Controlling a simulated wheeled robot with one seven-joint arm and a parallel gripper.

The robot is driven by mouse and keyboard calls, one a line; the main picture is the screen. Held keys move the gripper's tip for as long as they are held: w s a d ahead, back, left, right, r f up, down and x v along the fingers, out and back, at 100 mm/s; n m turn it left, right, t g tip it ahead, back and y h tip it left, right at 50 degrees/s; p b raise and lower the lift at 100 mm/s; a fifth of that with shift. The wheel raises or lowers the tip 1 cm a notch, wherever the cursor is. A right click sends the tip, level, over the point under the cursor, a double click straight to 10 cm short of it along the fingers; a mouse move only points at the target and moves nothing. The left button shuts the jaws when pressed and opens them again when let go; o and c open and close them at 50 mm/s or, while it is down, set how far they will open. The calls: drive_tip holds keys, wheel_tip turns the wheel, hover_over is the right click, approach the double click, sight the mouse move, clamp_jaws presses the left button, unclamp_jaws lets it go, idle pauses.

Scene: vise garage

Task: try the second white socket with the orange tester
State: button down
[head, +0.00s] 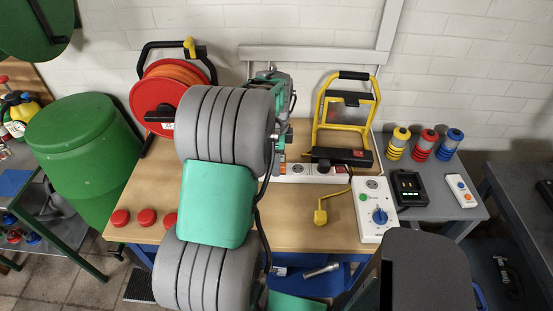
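A white socket strip (318,178) lies on the wooden bench, right of my arm. One round socket shows near its left part. My arm covers its left end, and a black bar overlaps its far edge. My gripper (283,140) is beyond my forearm, close to the strip's left end. Most of it is hidden, so I cannot tell whether it is open or shut. A small orange patch (282,157) shows just below it, by the strip; it may be part of the orange tester, but whether it is held is unclear.
A white box (370,219) with a blue dial and a socket stands right of the strip. A yellow plug (320,216) on a cable lies in front. A yellow stand (324,100), red cable reel (155,105) and red caps (146,217) are also on the bench.

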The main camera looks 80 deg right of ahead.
drive_tip(key=shift+f, duration=0.3)
drive_tip(key=shift+c, duration=1.6)
unclamp_jaws()
drive_tip(key=shift+r, duration=0.1)
wheel_tip(320, 180, up, 8)
drive_tip(key=shift+f+b, duration=0.2)
drive_tip(key=shift+b, duration=0.5)
